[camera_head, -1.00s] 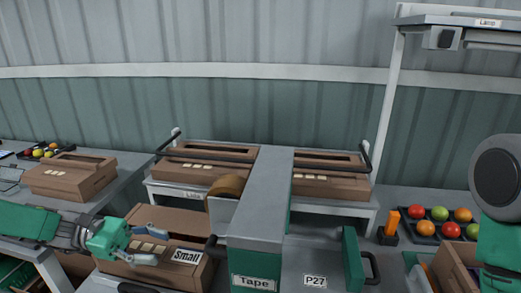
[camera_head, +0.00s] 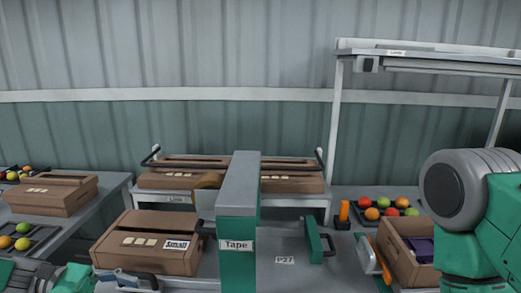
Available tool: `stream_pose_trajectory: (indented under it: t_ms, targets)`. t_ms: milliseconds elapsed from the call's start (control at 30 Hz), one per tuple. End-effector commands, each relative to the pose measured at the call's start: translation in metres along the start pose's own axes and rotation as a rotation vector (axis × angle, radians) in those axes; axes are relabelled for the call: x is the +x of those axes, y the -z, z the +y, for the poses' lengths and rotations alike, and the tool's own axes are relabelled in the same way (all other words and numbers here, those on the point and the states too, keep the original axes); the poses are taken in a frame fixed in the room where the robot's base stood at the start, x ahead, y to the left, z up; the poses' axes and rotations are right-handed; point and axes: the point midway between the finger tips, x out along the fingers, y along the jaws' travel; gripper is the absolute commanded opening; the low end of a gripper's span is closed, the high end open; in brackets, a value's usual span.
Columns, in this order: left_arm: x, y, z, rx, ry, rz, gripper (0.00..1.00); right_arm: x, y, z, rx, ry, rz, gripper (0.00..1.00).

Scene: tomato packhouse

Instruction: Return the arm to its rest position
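My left gripper (camera_head: 138,281) is at the bottom left edge, low in front of the brown box labelled Small (camera_head: 140,256). Its grey fingers look apart with nothing between them, and the frame edge cuts off part of it. My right arm comes in at the right. Grey finger-like parts of what appears to be my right gripper (camera_head: 378,258) show low beside an open carton (camera_head: 392,228). Something orange shows by them, and I cannot tell whether it is held.
The green-grey tape machine (camera_head: 240,205) stands in the middle. Brown boxes (camera_head: 290,182) lie on a raised shelf behind. Another carton (camera_head: 52,195) sits on the left table.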

Motion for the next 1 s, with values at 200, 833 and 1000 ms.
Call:
stream_pose_trajectory:
  t_ms: [200, 833, 1000]
  targets:
    - [0.033, 0.033, -0.023, -0.002, 0.075, 0.124, 0.36, 0.003, 0.001, 0.000, 0.001, 0.000, 0.002, 0.00]
    - [0.045, 0.218, -0.243, 0.521, 0.849, 0.913, 0.36, 0.021, -0.001, 0.000, 0.000, 0.000, 0.001, 0.00]
    - [0.012, 0.228, -0.268, 0.860, 1.101, 1.034, 0.36, 0.026, -0.001, 0.000, 0.001, 0.000, 0.001, 0.00]
